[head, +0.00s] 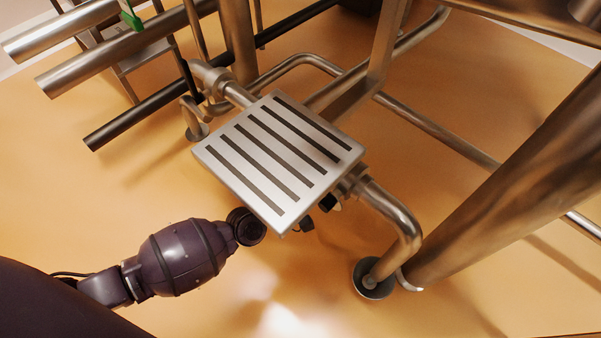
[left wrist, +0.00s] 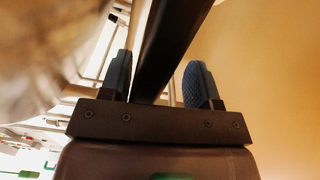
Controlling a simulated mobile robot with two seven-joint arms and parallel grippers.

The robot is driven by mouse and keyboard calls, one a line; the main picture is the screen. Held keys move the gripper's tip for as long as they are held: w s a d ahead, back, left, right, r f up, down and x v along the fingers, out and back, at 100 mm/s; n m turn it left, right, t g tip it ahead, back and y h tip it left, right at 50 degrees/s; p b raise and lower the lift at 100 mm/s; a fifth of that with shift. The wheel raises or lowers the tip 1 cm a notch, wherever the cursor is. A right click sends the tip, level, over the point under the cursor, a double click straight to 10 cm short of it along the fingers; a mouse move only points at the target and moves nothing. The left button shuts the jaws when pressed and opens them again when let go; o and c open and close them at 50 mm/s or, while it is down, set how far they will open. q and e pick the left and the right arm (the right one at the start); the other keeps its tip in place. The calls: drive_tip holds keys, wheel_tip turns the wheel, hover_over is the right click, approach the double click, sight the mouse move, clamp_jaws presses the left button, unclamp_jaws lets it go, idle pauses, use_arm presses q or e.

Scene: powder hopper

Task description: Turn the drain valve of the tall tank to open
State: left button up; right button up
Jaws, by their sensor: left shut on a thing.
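My left arm (head: 185,258) comes in from the lower left in the head view and reaches under a slotted metal plate. My left gripper (left wrist: 158,80) is shut on a long dark bar (left wrist: 172,45), which runs between its two fingers in the left wrist view. The bar looks like the drain valve's handle. In the head view the plate hides most of the gripper and valve; only small dark parts show past its lower right edge. A steel drain pipe (head: 402,222) leaves there and bends down to a round floor drain (head: 371,279). The valve's setting cannot be told.
The slotted plate (head: 228,172) lies right above the gripper. A thick metal leg or column (head: 515,175) slants at the right. Pipes (head: 115,60) and a green part (head: 130,15) are at the upper left. The orange floor at the lower middle is clear.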

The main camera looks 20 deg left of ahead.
use_arm(q)
drive_tip(key=shift+s+a+f, duration=0.1)
drive_tip(key=shift+f, duration=0.05)
drive_tip(key=shift+s+a, duration=0.15)
drive_tip(key=shift+s, duration=0.2)
drive_tip(key=p+v, duration=0.2)
drive_tip(key=v, duration=0.8)
drive_tip(key=shift+r, duration=0.25)
use_arm(e)
drive_tip(key=shift+a+f+n+g, duration=0.25)
drive_tip(key=shift+a+n+g, duration=0.05)
drive_tip(key=shift+g, duration=0.1)
drive_tip(key=shift+r, duration=0.15)
